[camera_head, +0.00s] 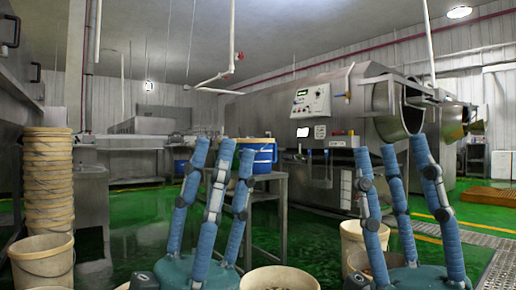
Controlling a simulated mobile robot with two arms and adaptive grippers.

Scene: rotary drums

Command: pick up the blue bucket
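The blue bucket (265,158) has a white rim and stands upright on a steel table (272,178) near the middle of the head view. My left gripper (222,156) points up in the foreground, with blue fingers on a teal palm. Its right finger overlaps the bucket's left side in the picture. The fingers are spread and nothing is between them. My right gripper (390,151) also points up, further right, with its fingers spread and empty. The bucket appears to stand beyond both grippers. The exact gap cannot be told.
A tall stack of cream buckets (47,180) stands at left, with another cream bucket (42,262) before it. A cream bucket (352,238) stands behind my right gripper, and one shows at the bottom edge (280,280). A large steel drum machine (330,120) fills the back right. Green floor (135,232) is open at left.

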